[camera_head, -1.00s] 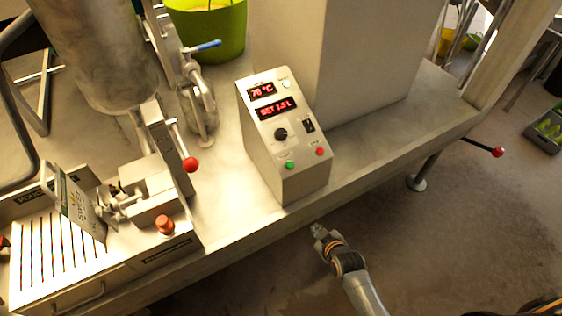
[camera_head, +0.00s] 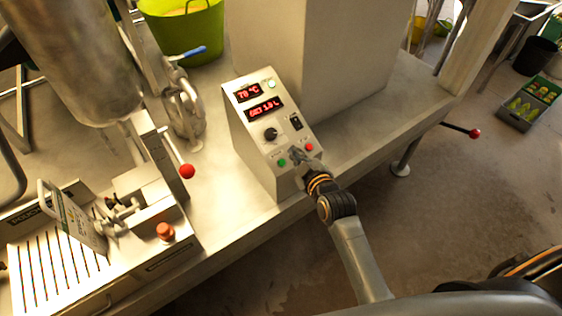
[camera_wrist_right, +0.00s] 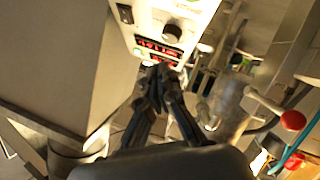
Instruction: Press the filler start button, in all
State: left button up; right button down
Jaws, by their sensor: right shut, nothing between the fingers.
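The filler control box (camera_head: 262,135) stands on the metal bench with its sloped panel facing up. Near the panel's lower edge are a green button (camera_head: 281,162) and a red button (camera_head: 309,147); their labels are too small to read. My right gripper (camera_head: 297,154) is shut and empty, its tips over the lower panel between these two buttons. I cannot tell whether it touches the panel. My left gripper is not in view.
The panel also carries a black knob (camera_head: 271,134) and a black switch (camera_head: 296,122). A red-knobbed lever (camera_head: 187,171) and a red-orange button (camera_head: 165,231) are on the machine at left. The floor right of the bench (camera_head: 430,210) is open.

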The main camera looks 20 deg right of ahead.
aim_at(282, 163)
jog(key=shift+f, duration=0.15)
jog(key=w+a+f+b, duration=0.1)
jog(key=w+f+b, duration=0.3)
jog(key=f+b, duration=0.3)
jog(key=shift+a+f+b, duration=0.25)
jog(key=shift+f+b, duration=0.05)
jog(key=shift+b, duration=0.35)
dwell(1.0)
jog(key=shift+w+f, duration=0.15)
jog(key=shift+f, duration=0.2)
jog(key=shift+w+a+f+b, duration=0.15)
jog(key=shift+f+b, duration=0.15)
jog(key=shift+f, duration=0.05)
dwell(0.6)
dwell(0.4)
jog(key=shift+s+r+p, duration=0.4)
jog(key=shift+r+p, duration=0.3)
jog(key=shift+p, duration=0.35)
